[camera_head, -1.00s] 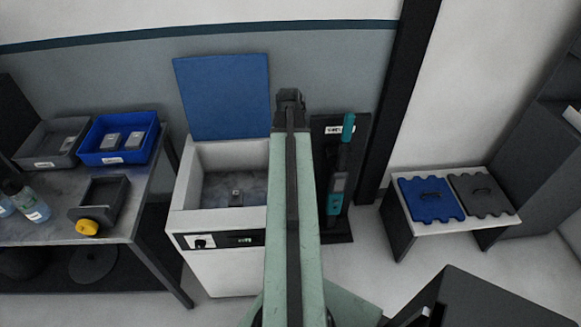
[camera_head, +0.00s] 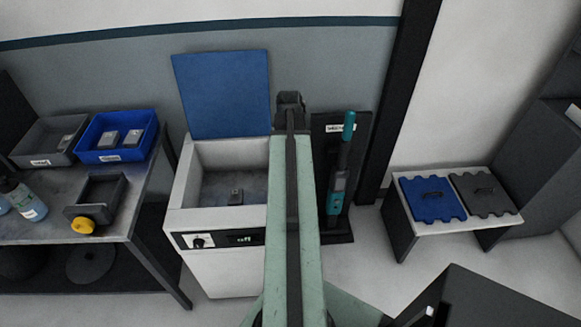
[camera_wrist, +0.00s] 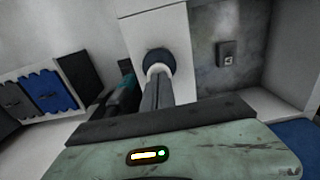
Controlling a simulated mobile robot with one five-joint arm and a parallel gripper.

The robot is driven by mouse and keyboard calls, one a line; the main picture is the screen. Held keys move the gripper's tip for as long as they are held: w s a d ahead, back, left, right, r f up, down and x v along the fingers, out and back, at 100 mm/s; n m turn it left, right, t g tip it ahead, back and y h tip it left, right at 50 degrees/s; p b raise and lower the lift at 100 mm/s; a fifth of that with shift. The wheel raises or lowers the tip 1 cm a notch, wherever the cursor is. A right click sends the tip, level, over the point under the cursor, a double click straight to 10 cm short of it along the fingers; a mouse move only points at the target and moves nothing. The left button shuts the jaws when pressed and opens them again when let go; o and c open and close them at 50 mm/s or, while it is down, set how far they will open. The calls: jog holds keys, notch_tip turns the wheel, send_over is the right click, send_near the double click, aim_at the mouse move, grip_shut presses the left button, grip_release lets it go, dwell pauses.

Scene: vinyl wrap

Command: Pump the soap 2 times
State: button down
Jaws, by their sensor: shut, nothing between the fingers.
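A clear bottle with pale blue liquid and a white label (camera_head: 33,207) stands on the grey table at the far left of the head view. Its dark top (camera_head: 8,185) shows no clear detail at this size. A second bottle (camera_head: 3,205) is cut off by the left edge. My arm stretches up the middle of the head view, over the right side of the white machine, well right of the bottles. In the wrist view my gripper (camera_wrist: 158,75) shows as narrow grey fingers, shut and empty. No bottle shows in the wrist view.
A teal tool (camera_head: 337,185) hangs on a dark board to the right.

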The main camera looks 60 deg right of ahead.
jog(key=shift+f+b, duration=0.35)
jog(key=shift+f, duration=0.15)
jog(key=shift+r+p, duration=1.65)
jog(key=w+a+n, duration=0.6)
jog(key=w+a, duration=1.2)
jog(key=a, duration=0.3)
jog(key=w+a+n, duration=0.1)
jog(key=a+n, duration=0.1)
jog(key=a, duration=1.2)
jog(key=w+a+n, duration=0.2)
jog(key=a, duration=1.2)
jog(key=shift+w+a+n, duration=0.25)
jog(key=shift+w+n, duration=0.05)
jog(key=shift+n, duration=0.1)
